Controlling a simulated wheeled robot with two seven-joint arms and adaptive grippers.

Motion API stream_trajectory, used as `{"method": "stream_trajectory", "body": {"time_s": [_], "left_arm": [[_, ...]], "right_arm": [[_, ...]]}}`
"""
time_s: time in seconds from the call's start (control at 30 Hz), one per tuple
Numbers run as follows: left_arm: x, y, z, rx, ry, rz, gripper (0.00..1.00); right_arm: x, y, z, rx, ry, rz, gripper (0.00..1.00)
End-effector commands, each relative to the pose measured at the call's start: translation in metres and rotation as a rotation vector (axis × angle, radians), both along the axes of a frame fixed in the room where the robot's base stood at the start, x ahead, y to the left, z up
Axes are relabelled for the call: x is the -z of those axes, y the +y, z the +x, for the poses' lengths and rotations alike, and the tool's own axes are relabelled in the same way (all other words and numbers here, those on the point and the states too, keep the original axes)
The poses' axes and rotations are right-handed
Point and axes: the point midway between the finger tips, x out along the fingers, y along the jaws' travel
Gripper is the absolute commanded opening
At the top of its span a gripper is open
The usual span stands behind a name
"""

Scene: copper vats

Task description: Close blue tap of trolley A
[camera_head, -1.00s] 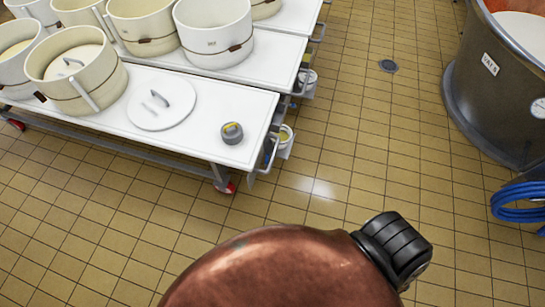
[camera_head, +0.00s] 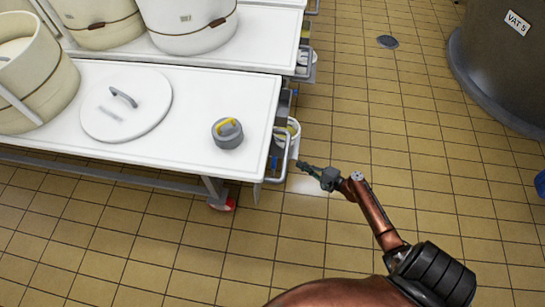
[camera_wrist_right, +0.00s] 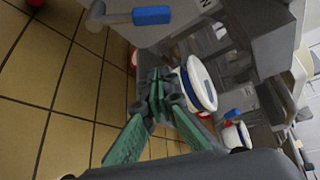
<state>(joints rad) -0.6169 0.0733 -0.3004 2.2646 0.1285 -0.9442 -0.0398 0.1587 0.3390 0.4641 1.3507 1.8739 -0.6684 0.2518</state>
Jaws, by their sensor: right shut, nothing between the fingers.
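A blue tap handle (camera_wrist_right: 151,15) on a grey pipe shows at the top of the right wrist view. In the head view, a small blue part (camera_head: 274,163) shows under the right end of the near white trolley (camera_head: 185,160). I cannot read which trolley is A. My right gripper (camera_head: 303,165) is shut and empty, just right of that trolley's end. In the wrist view its closed green fingers (camera_wrist_right: 157,77) point at the space below and right of the blue handle, apart from it. My left gripper is not in view.
A white bucket with a blue band (camera_wrist_right: 200,85) hangs close beside the fingers. A metal rail (camera_head: 283,155) sticks out at the trolley's end. A grey weight (camera_head: 227,134), a round lid (camera_head: 126,104) and cream moulds stand on top. Tiled floor to the right is clear up to a vat (camera_head: 500,65).

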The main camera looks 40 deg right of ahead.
Motion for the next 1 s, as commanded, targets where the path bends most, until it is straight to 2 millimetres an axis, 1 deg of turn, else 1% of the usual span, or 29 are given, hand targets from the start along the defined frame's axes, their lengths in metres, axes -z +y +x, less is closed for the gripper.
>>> {"method": "stream_trajectory", "body": {"time_s": [0.03,0.1,0.2,0.43,0.57,0.67,0.83,1.0], "left_arm": [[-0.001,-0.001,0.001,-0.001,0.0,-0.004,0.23],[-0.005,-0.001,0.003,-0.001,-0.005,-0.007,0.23],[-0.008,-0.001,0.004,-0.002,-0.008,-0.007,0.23],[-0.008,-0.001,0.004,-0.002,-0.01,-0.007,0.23],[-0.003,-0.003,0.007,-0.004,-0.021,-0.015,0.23],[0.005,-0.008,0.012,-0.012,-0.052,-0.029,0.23],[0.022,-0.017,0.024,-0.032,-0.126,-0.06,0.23],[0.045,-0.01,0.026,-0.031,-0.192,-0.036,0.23]], "right_arm": [[-0.003,-0.002,0.006,0.003,-0.018,0.016,0.0],[-0.012,-0.003,0.01,0.006,-0.037,0.031,0.0],[-0.016,-0.003,0.012,0.007,-0.044,0.036,0.0],[-0.016,-0.002,0.012,0.006,-0.042,0.034,0.0],[-0.012,-0.001,0.019,0.005,-0.042,0.034,0.0],[-0.008,0.003,0.032,0.005,-0.041,0.033,0.0],[0.001,0.01,0.064,0.003,-0.038,0.033,0.0],[0.009,0.017,0.097,0.005,-0.038,0.033,0.0]]}}
